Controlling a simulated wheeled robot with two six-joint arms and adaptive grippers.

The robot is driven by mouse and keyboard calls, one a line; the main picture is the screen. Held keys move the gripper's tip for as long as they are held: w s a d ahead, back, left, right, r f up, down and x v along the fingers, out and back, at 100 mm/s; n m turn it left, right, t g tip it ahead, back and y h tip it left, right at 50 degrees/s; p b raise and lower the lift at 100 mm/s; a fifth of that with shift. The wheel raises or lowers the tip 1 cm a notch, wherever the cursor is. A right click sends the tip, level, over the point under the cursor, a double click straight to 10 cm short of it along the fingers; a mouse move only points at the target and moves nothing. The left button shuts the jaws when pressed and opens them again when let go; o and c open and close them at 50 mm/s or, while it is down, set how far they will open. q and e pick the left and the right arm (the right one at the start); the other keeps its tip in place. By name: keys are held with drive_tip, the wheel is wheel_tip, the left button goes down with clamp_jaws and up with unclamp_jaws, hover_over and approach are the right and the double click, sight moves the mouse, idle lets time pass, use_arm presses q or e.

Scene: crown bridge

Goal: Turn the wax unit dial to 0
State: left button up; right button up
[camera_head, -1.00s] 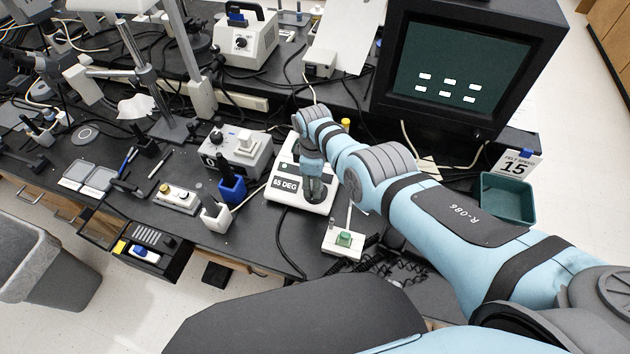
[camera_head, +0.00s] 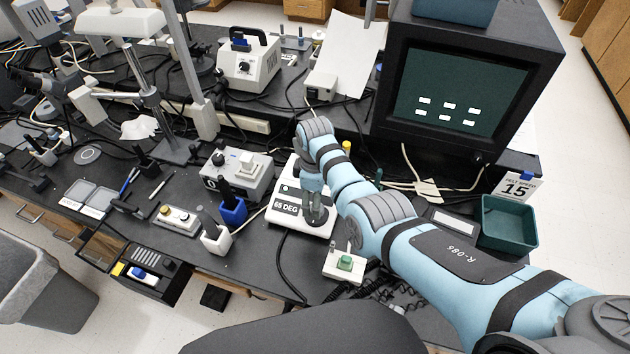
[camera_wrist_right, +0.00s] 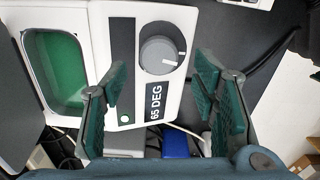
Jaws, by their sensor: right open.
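The wax unit is a white box (camera_wrist_right: 150,105) with a "65 DEG" label. It also shows in the head view (camera_head: 290,222), partly hidden by my right arm. In the wrist view its round grey dial (camera_wrist_right: 160,47) carries a white mark toward the lower right. A green pool (camera_wrist_right: 62,65) lies at its left. My right gripper (camera_wrist_right: 160,85) is open, its dark green fingers on either side of the dial's lower edge, with no contact seen. In the head view the right gripper (camera_head: 318,205) is over the unit. My left gripper is not in view.
A grey box with a knob (camera_head: 238,175), a blue holder (camera_head: 233,211) and a white holder (camera_head: 215,240) stand left of the unit. A small box with a green button (camera_head: 345,264) sits in front. The monitor (camera_head: 460,85) and a green tray (camera_head: 508,222) are to the right.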

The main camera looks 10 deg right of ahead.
wheel_tip(320, 180, up, 9)
drive_tip(key=shift+f, duration=0.1)
idle(0.4)
